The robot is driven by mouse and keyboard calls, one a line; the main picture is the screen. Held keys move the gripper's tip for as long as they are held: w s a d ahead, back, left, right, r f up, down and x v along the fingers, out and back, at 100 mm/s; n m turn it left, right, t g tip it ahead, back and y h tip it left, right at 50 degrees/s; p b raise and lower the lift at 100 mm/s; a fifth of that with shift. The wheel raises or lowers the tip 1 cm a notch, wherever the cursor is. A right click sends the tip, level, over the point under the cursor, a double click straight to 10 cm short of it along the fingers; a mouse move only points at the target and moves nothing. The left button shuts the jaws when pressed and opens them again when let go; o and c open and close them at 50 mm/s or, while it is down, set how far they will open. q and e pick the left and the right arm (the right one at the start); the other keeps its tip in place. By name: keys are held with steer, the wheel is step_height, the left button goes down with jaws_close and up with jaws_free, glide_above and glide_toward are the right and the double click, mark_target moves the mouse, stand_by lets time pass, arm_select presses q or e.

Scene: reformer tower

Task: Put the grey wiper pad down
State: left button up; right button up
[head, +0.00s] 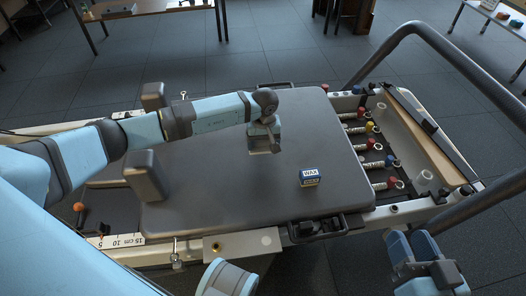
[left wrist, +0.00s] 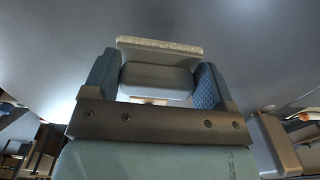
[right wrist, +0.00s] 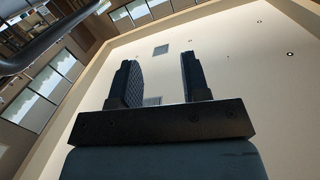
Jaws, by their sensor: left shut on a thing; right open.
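My left gripper (head: 264,133) is shut on the grey wiper pad (left wrist: 157,80), over the middle of the dark grey padded carriage (head: 200,185). In the left wrist view the pad sits between the two blue fingers, with a pale fuzzy strip along its far edge. In the head view the pad (head: 264,147) is small and partly hidden by the gripper; I cannot tell whether it touches the carriage. My right gripper (right wrist: 160,68) is open and empty, off the near right side of the reformer.
Two shoulder blocks (head: 146,176) rise at the carriage's left. Springs with coloured ends (head: 372,145) and a curved dark bar (head: 440,55) are at the right. The carriage's right part is mostly clear.

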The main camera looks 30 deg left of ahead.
mark_target(263, 148)
arm_select(q)
step_height(263, 148, down, 3)
steer(key=shift+f+b, duration=0.1)
steer(key=shift+b, duration=0.4)
steer(key=shift+f, duration=0.3)
steer(key=shift+r, duration=0.15)
arm_select(e)
steer(key=shift+w+d+f+n, duration=0.15)
steer(key=shift+w+n, duration=0.15)
steer(key=shift+n, duration=0.1)
